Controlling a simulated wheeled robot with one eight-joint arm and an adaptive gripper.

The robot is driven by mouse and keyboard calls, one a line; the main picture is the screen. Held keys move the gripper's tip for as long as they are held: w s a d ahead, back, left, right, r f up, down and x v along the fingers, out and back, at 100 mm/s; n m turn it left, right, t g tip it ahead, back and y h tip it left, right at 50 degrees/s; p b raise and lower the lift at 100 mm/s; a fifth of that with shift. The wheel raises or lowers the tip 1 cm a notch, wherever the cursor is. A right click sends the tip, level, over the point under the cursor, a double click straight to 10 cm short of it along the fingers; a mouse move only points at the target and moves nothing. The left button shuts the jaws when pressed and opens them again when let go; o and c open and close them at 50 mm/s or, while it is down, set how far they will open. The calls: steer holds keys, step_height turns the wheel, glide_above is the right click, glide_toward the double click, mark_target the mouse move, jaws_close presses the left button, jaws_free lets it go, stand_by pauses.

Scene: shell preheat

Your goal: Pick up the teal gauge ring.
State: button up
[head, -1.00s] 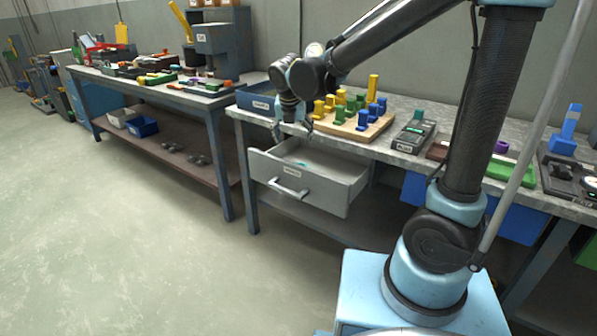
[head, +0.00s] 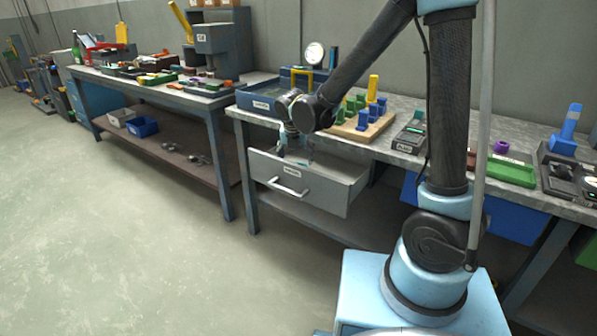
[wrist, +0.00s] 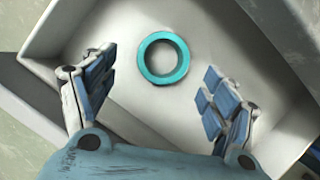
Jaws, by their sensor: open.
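The teal gauge ring (wrist: 141,58) lies flat on the floor of the open drawer (wrist: 215,30), seen in the wrist view. In that view my gripper (wrist: 155,88) is open, with one finger on each side and the ring between and a little beyond the fingertips. Nothing is held. In the head view my gripper (head: 297,158) points down into the grey drawer (head: 300,187) pulled out under the bench. The ring cannot be made out in the head view.
The drawer walls surround my gripper. Above it, the bench top holds a blue tray (head: 257,98), a wooden board (head: 360,128) with several coloured pegs, and a dial gauge (head: 314,54). A green tray (head: 510,171) lies further right. The floor in front is clear.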

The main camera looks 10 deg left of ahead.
steer(key=x, duration=0.3)
steer(key=shift+w+d+f, duration=0.15)
steer(key=shift+w+d, duration=0.05)
steer(key=shift+d, duration=0.05)
steer(key=shift+x, duration=0.9)
steer(key=c, duration=1.2)
